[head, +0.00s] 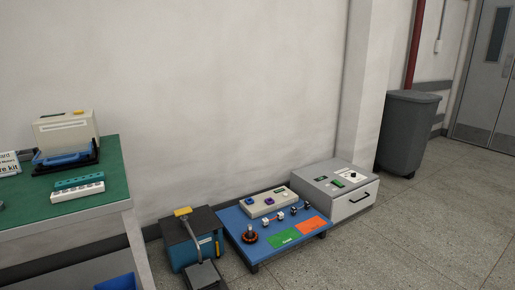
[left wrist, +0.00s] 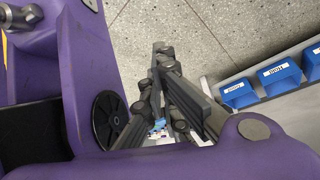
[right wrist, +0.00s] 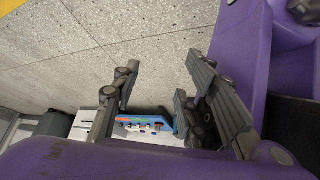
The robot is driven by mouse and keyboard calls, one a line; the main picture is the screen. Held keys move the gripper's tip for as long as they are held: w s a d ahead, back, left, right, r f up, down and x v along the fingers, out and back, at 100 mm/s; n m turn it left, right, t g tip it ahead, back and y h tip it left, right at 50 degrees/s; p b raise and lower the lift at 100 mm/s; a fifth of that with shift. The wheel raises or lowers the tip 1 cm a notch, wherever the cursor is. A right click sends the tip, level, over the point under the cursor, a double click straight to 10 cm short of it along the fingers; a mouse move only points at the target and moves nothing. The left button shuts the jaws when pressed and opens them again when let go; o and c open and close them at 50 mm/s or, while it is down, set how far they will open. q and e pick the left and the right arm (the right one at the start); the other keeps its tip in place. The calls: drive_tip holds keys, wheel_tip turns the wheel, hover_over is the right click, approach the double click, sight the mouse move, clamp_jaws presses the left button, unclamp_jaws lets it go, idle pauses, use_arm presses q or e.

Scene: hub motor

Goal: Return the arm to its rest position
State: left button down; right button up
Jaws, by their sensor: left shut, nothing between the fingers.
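Neither gripper shows in the head view. In the left wrist view my left gripper (left wrist: 164,62) has its dark fingers together and is shut with nothing held, beside my purple body and above the speckled floor. In the right wrist view my right gripper (right wrist: 161,62) has its fingers well apart, and it is open and empty. A blue board (head: 237,220) far beyond it also shows between the fingers in the right wrist view (right wrist: 146,118). A dark round part with orange (head: 249,237) stands on the board.
A green-topped table (head: 110,180) stands at left with a beige box (head: 66,130) and a white strip (head: 77,191). Blue bins (left wrist: 279,77) show in the left wrist view. Floor at right is clear.

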use_arm(q)
drive_tip(key=w+r+t+p, duration=0.1)
drive_tip(key=w+r+p, duration=0.3)
drive_tip(key=r+p, duration=1)
drive_tip(key=w+r+t+p, duration=0.1)
drive_tip(key=w+r+p, duration=0.2)
drive_tip(key=r+p, duration=1.2)
drive_tip(key=shift+w+d+r+t+p, duration=0.15)
drive_tip(key=shift+w+d+t+p, duration=0.25)
drive_tip(key=shift+d, duration=0.05)
use_arm(e)
drive_tip(key=w+r+t, duration=0.1)
drive_tip(key=w+r, duration=0.2)
drive_tip(key=r, duration=1.1)
drive_tip(key=w+a+r+t, duration=0.1)
drive_tip(key=w+r, duration=0.2)
drive_tip(key=r, duration=1.2)
drive_tip(key=shift+w+r+t, duration=0.25)
drive_tip(key=shift+w+t, duration=0.05)
drive_tip(key=shift+w, duration=0.4)
drive_tip(key=shift+s, duration=0.15)
drive_tip(key=shift+s+d+f, duration=0.1)
drive_tip(key=shift+s+f, duration=0.05)
drive_tip(key=shift+s, duration=0.25)
